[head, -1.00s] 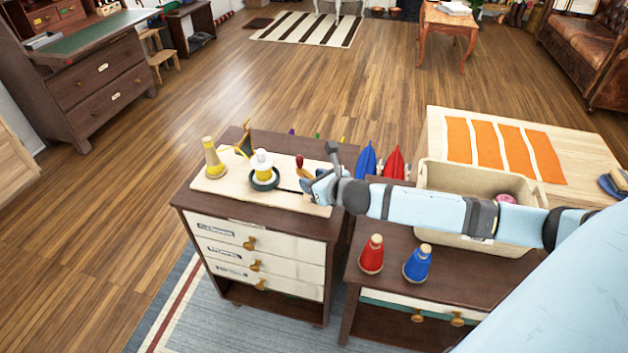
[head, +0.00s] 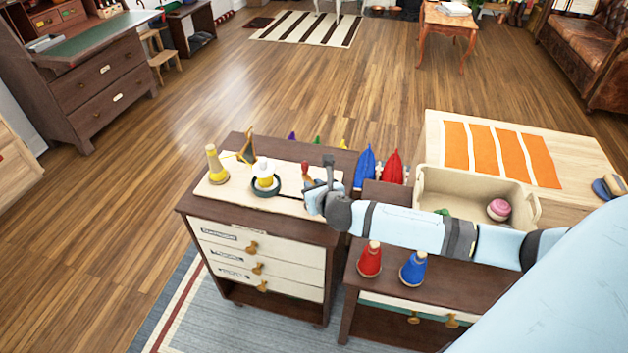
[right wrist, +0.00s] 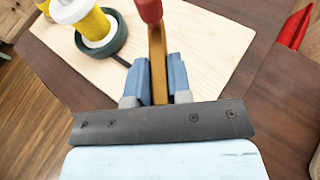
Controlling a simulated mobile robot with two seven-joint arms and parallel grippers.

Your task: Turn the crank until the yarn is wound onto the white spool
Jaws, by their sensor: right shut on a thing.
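The white spool (head: 262,158) stands in a dark green round base (head: 258,188) on a pale board (head: 214,190), with yellow yarn (head: 265,182) around it. It also shows at the upper left of the right wrist view (right wrist: 74,12). A yellow cone (head: 217,168) stands left of it. The crank is a wooden bar (right wrist: 157,65) with a red knob (right wrist: 149,10) on top. My right gripper (right wrist: 160,72) is shut on the wooden bar, below the knob. In the head view my right gripper (head: 312,192) is at the board's right end. My left gripper is not in view.
Red (head: 370,260) and blue (head: 413,268) cones stand on the lower cabinet at the front. Red and blue pointed pieces stand behind the arm.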

